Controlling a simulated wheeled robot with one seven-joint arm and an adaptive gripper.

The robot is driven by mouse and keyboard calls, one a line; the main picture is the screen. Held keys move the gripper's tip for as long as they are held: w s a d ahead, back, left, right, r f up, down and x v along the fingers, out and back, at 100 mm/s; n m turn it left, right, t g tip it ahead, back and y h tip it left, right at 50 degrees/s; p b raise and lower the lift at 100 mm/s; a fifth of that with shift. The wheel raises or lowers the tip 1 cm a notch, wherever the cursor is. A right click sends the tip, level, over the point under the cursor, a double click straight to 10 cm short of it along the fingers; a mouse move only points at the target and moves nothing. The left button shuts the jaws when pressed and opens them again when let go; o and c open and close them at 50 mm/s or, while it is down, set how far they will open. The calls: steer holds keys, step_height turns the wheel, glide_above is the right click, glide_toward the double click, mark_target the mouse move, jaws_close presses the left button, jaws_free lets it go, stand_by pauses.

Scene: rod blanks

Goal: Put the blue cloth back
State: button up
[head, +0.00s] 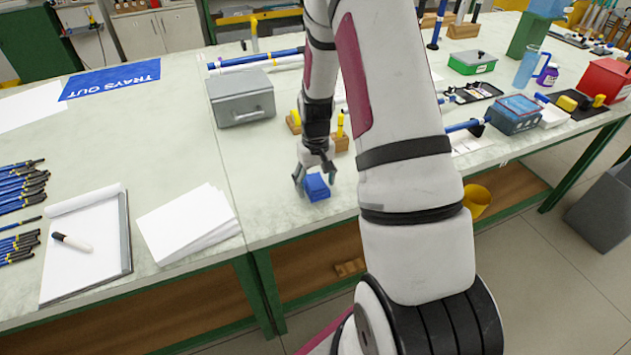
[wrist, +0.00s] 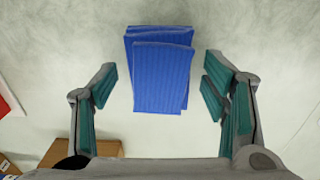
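The blue cloth (head: 317,187) lies folded on the pale bench top near its front edge. In the wrist view the cloth (wrist: 161,75) sits ahead of and between my fingers, with a gap on each side. My gripper (head: 314,180) is just above the cloth in the head view, pointing down. In the wrist view my gripper (wrist: 160,88) has its teal finger pads spread wide and nothing between them is gripped. Whether the fingertips touch the bench cannot be told.
A grey box (head: 240,99) stands behind the cloth to the left. Wooden blocks with yellow-topped pieces (head: 341,137) stand close behind my gripper. White paper (head: 188,224) lies to the left, beside a clipboard (head: 87,248).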

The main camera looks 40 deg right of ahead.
mark_target(315, 181)
steer(key=s+a+r+t, duration=0.1)
steer(key=a+r, duration=0.2)
steer(key=r, duration=0.7)
steer(key=s+a+r, duration=0.2)
steer(key=a+r, duration=0.1)
steer(key=r, duration=0.8)
steer(key=s+a+r+n+t, duration=0.1)
steer(key=s+a+r, duration=0.4)
steer(key=s, duration=0.4)
steer(key=s+a+r+n+t, duration=0.2)
steer(key=s+a+r, duration=0.4)
steer(key=s+a, duration=0.2)
steer(key=shift+s+a, duration=0.3)
steer(key=shift+s, duration=0.85)
